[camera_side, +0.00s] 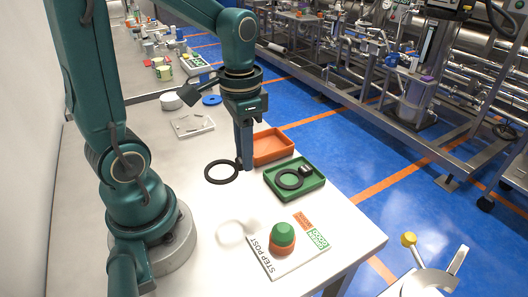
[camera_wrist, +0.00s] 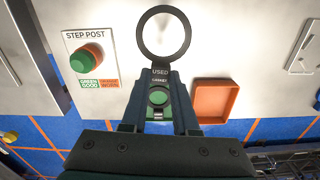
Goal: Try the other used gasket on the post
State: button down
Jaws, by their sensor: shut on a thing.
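My gripper (camera_side: 244,166) is shut on the tab of a black ring gasket (camera_side: 207,172). In the wrist view the gasket (camera_wrist: 140,38) sticks out beyond the fingertips (camera_wrist: 160,72), its tab reading "USED GASKET". I cannot tell whether it touches the table. The step post (camera_side: 283,234) has a green top above an orange-red lower part and stands bare on a white card (camera_side: 268,259); it is also in the wrist view (camera_wrist: 85,58). Another black gasket (camera_side: 290,180) lies in the green tray (camera_side: 293,193). My fingers partly hide that tray in the wrist view.
An empty orange tray (camera_side: 271,147) stands beside the green tray; it also shows in the wrist view (camera_wrist: 214,100). A clear plate (camera_side: 192,125), a white round thing (camera_side: 172,101) and a blue ring (camera_side: 211,100) lie farther back. The table between gasket and card is clear.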

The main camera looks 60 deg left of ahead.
jog(key=shift+r, duration=0.1)
jog(key=w+d+r+m, duration=0.2)
jog(key=d, duration=0.6)
jog(key=w+d+r+m, duration=0.2)
jog(key=d, duration=0.6)
jog(key=shift+m, duration=0.4)
jog(key=shift+w+a+f, duration=0.1)
jog(key=shift+f, duration=0.05)
jog(key=shift+f, duration=2.7)
jog(key=shift+f, duration=2.1)
